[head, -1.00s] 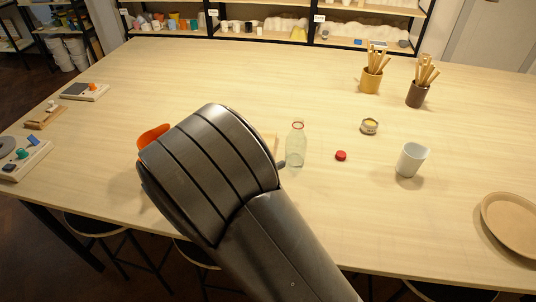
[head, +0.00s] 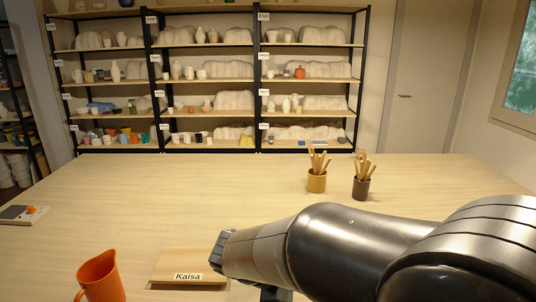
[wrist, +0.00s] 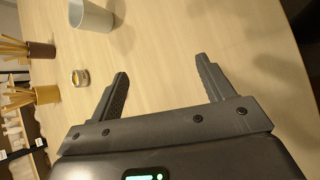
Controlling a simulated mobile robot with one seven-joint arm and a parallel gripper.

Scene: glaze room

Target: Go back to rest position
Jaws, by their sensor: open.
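My gripper (wrist: 161,68) is open and empty in the wrist view, with its two dark fingers apart over bare wood of the table (wrist: 165,35). Nothing lies between the fingertips. In the head view my grey arm reaches in from the right edge across the lower right of the table. The gripper's fingers cannot be made out clearly there.
An orange jug (head: 102,277) and a board labelled Kaisa (head: 182,262) are at the front left. Two tool pots (head: 317,182) (head: 361,188) stand farther back. A pale cup (wrist: 92,16) and a small jar (wrist: 80,78) show in the wrist view. Shelves line the back wall.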

